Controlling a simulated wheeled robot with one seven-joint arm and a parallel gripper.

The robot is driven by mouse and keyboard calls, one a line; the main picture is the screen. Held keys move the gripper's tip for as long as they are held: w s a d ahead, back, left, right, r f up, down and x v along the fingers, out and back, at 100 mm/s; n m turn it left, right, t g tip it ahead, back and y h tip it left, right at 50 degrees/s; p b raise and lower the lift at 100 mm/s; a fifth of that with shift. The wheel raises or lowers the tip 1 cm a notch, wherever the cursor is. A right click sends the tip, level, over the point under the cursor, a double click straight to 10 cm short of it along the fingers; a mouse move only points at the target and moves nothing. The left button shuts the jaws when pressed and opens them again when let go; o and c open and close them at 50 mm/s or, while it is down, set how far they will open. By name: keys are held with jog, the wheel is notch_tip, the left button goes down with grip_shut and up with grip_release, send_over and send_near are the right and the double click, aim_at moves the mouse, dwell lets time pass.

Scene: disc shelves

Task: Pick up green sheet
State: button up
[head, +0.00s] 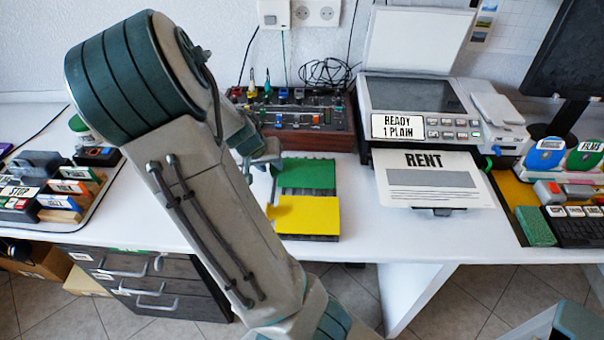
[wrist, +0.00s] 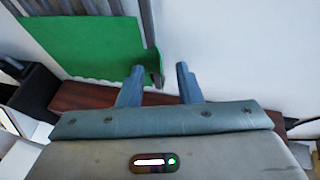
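My gripper (wrist: 160,80) is open, with a clear gap between the two fingers. In the head view my gripper (head: 266,162) is at the left edge of the green sheet, partly hidden by my arm. I cannot tell whether a finger touches the sheet.
A wooden control box (head: 300,125) with knobs stands close behind the sheets. A printer (head: 415,108) with a RENT page (head: 436,178) is to the right. A tray of labelled blocks (head: 65,190) is at the left. White desk is free around the sheets.

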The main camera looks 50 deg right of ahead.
grip_shut()
jog(key=shift+r, duration=0.2)
